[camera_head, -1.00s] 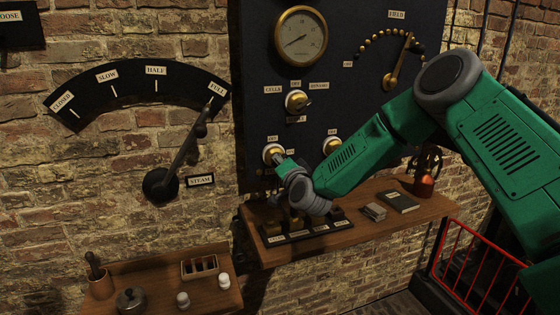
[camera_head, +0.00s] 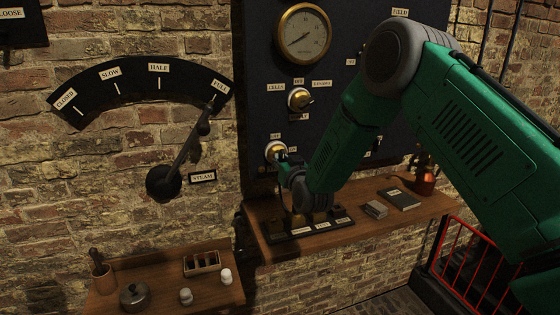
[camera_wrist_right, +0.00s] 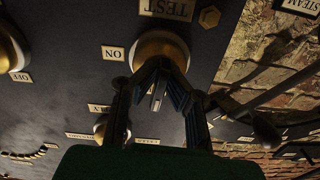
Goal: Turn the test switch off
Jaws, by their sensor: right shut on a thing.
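The test switch (camera_head: 275,149) is a brass dome on a pale round base, low on the dark panel. In the right wrist view the switch (camera_wrist_right: 160,43) shows upside down, with a TEST label (camera_wrist_right: 166,9) beside it and an ON label (camera_wrist_right: 113,53) to its left. My right gripper (camera_head: 284,161) is at the switch; in the wrist view its two fingers (camera_wrist_right: 158,70) converge at the dome, shut on the switch's small lever. The fingers hide most of the lever, so its exact position is unclear. My left gripper is out of view.
Another switch (camera_head: 299,98) sits above on the panel, under a round gauge (camera_head: 303,34). A wooden shelf (camera_head: 370,216) below holds a labelled block, a book (camera_head: 404,200) and a copper vessel. The steam lever (camera_head: 190,150) stands left. A red railing (camera_head: 465,255) is at right.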

